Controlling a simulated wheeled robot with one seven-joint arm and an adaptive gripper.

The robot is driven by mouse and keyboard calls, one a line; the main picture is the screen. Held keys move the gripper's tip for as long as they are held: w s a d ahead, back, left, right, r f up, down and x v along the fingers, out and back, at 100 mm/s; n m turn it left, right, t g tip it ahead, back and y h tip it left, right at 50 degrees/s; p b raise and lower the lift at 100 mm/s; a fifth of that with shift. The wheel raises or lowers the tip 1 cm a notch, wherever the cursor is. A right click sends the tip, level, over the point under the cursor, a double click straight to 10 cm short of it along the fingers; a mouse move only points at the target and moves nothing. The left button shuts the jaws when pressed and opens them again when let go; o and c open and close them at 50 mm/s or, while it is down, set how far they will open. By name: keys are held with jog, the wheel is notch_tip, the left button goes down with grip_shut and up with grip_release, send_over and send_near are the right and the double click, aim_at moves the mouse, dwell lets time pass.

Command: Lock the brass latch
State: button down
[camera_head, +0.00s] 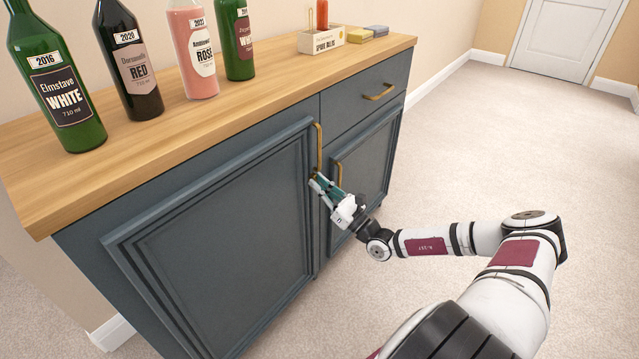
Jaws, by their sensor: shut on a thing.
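The dark blue-grey cabinet has a left door (225,245) and a narrower right door (366,165). A brass bar handle (319,147) stands upright near the left door's right edge. Another brass handle (339,174) is on the right door. My gripper (318,181) is at the seam between the doors, just below the left door's handle. Its fingers are shut on a small brass piece there, which appears to be the brass latch (317,174). The fingers hide most of the latch, so its position cannot be told.
A drawer (364,96) with a brass pull (379,92) is above the right door. The wooden top (190,125) holds several wine bottles, a labelled box (321,40) and small sponge-like blocks (360,34). Carpet (500,140) to the right is clear.

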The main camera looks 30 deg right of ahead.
jog(key=shift+a+r+m+g+h+p, duration=0.1)
jog(key=shift+m+g+h+p, duration=0.85)
jog(key=shift+m+p, duration=2.15)
jog(key=shift+r+m+g+h+p, duration=0.15)
jog(key=shift+m+h+p, duration=1.75)
jog(key=shift+m, duration=2.05)
jog(key=shift+a+f+m+g+h+p, duration=0.1)
jog(key=shift+m+g+h+p, duration=0.75)
jog(key=shift+m+p, duration=2.4)
jog(key=shift+d+m+t+b, duration=0.1)
jog(key=shift+m+t+b, duration=0.2)
jog(key=shift+m, duration=0.2)
jog(key=c, duration=1.7)
grip_release()
